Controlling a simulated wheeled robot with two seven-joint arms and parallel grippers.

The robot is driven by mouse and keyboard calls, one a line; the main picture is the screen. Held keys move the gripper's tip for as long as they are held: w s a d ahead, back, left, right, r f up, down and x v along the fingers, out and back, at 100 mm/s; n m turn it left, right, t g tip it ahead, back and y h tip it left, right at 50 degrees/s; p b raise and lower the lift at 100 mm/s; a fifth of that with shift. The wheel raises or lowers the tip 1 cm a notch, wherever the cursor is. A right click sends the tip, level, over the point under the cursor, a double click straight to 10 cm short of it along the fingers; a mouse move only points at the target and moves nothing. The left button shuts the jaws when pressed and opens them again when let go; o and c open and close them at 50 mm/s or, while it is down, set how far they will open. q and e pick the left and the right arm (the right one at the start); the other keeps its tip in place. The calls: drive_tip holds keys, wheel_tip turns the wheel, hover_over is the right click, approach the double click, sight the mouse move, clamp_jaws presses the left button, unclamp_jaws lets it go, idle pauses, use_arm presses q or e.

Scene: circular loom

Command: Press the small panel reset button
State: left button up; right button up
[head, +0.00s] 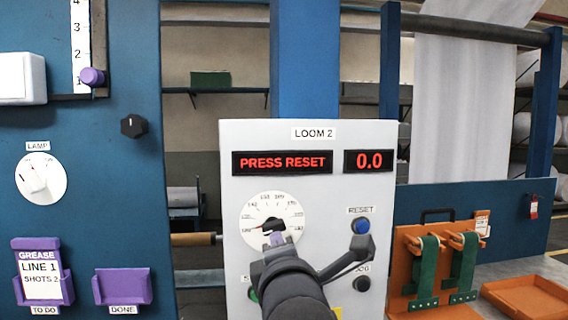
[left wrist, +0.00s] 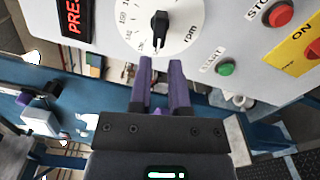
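The blue reset button (head: 361,227) sits on the white loom panel (head: 380,135), under a RESET label at its right side. My dark wrist part covers the area just below it. The panel display (head: 283,162) reads PRESS RESET in red. My left gripper (head: 277,238) is in front of the speed dial (head: 262,212), left of and a little lower than the button. In the left wrist view its purple fingers (left wrist: 160,66) are apart with nothing between them, pointing at the dial's black knob (left wrist: 160,27). My right gripper is not in view.
The left wrist view shows a green START button (left wrist: 226,68) and a red STOP button (left wrist: 281,14) near the fingers. A second display (head: 369,161) reads 0.0. A blue panel with a lamp dial (head: 40,179) stands left. An orange rack (head: 405,262) with green straps stands right.

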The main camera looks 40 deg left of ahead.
use_arm(q)
clamp_jaws()
idle(1.4)
